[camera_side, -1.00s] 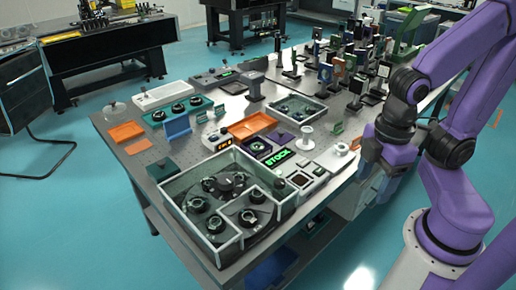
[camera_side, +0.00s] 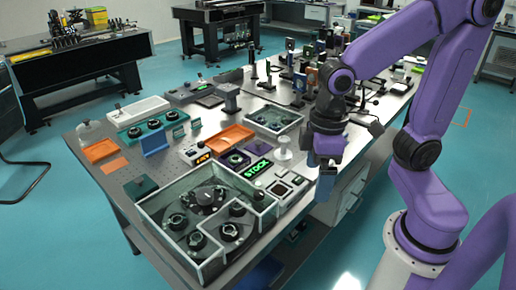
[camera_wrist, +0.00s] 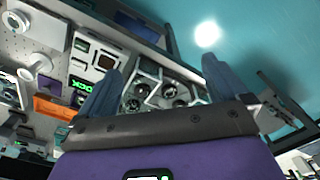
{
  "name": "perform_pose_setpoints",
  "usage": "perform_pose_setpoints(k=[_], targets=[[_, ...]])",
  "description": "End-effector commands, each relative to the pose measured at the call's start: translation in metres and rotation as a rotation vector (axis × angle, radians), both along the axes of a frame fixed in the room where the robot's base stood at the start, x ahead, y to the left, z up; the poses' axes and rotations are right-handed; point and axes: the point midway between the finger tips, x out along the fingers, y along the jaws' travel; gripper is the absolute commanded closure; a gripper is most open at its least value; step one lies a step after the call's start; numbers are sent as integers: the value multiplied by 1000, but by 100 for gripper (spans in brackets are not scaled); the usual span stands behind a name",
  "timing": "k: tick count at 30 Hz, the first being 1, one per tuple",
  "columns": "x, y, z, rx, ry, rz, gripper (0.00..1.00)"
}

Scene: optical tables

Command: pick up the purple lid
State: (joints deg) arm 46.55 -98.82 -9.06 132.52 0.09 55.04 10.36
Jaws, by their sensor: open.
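The purple lid (camera_side: 260,148) looks like a small dark purple square piece on the table, behind the green STOCK sign and left of the white round post.
A clear-walled box with several round parts (camera_side: 205,222) stands at the table's front. The STOCK sign (camera_side: 257,168), white post (camera_side: 283,152), orange tray (camera_side: 229,139) and a smaller clear-walled box (camera_side: 274,120) surround the lid. Optical mounts crowd the back.

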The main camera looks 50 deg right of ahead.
Motion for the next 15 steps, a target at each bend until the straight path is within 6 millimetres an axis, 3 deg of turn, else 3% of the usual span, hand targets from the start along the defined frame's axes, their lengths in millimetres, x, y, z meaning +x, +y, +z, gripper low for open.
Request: perform_pose_setpoints(k=[1, 7, 15], targets=[[20, 5, 3, -1, 2, -93, 0], [93, 11, 11, -2, 9, -450, 0], [192, -10, 13, -1, 16, -929, 0]])
